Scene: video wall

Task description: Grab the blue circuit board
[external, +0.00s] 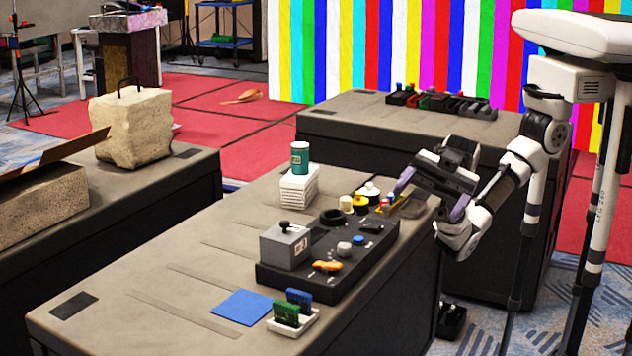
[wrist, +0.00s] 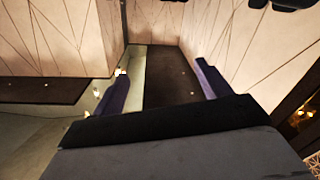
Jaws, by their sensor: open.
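A blue circuit board (external: 299,298) stands upright beside a green circuit board (external: 286,313) in a small white holder (external: 293,324) at the table's near right edge, in the external view. My gripper (external: 422,207) is open and empty at the far right end of the same table, well away from the boards. In the wrist view its two purple fingers (wrist: 162,72) are spread apart with nothing between them. Neither board can be made out in the wrist view.
A black panel (external: 340,272) with a grey box (external: 285,246), knobs and an orange item lies between my gripper and the boards. A blue square (external: 241,307) lies flat left of the holder. The table's left part is mostly clear.

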